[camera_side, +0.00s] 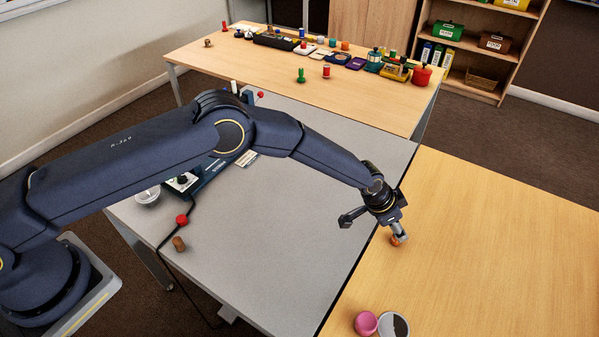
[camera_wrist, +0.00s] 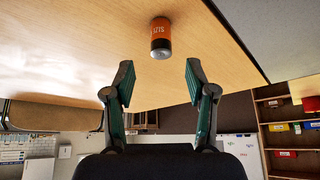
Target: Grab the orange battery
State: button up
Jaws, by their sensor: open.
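The orange battery (camera_wrist: 160,32) has a dark printed band and a silver end. In the wrist view it is on the light wood table, just beyond the fingertips and centred between them. In the side view only a small orange-brown bit of it (camera_side: 395,241) shows at my gripper (camera_side: 399,234), near the left edge of the wood table. My gripper also shows in the wrist view (camera_wrist: 159,80), with its two green-lined fingers wide apart and nothing between them. I cannot tell from the side view how far the fingertips are from the battery.
A pink round object (camera_side: 366,323) and a pale and dark disc (camera_side: 394,325) lie at the near edge of the wood table (camera_side: 490,250). A red knob (camera_side: 182,220) and a cork-like piece (camera_side: 179,244) are on the grey table (camera_side: 290,230). The wood table is otherwise clear.

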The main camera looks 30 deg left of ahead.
jog(key=shift+x, duration=2.7)
jog(key=shift+a, duration=0.15)
grip_shut()
